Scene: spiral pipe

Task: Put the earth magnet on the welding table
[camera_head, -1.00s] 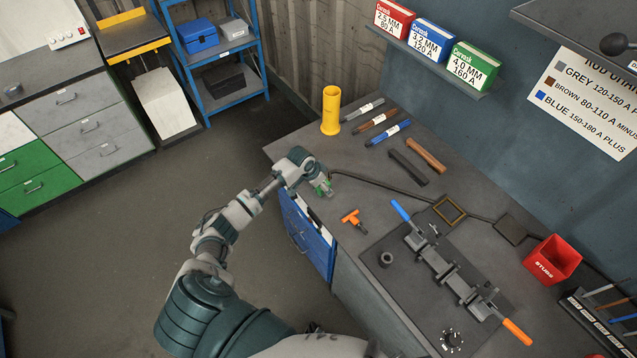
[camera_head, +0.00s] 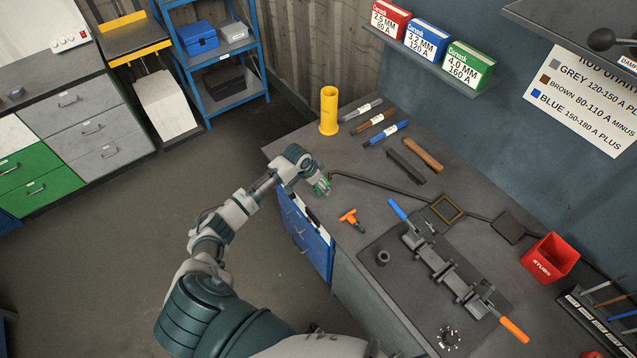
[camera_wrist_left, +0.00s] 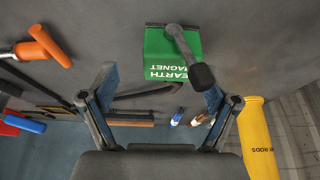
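The earth magnet is a green block with white lettering and a dark lever with a black knob. In the left wrist view the magnet (camera_wrist_left: 160,50) shows against the grey tabletop, beyond and between my fingertips. In the head view only a small green part of the magnet (camera_head: 322,188) shows at the gripper's tip. My left gripper (camera_wrist_left: 161,84) is open, with a gap between its left finger and the magnet. It also shows in the head view (camera_head: 314,178), over the near left part of the welding table (camera_head: 310,143). My right gripper is not in view.
A yellow rod tube (camera_head: 328,110) stands at the back left corner. An orange-handled tool (camera_head: 352,219) lies close to the gripper. A clamp fixture (camera_head: 440,265) and red stubs box (camera_head: 549,259) are to the right.

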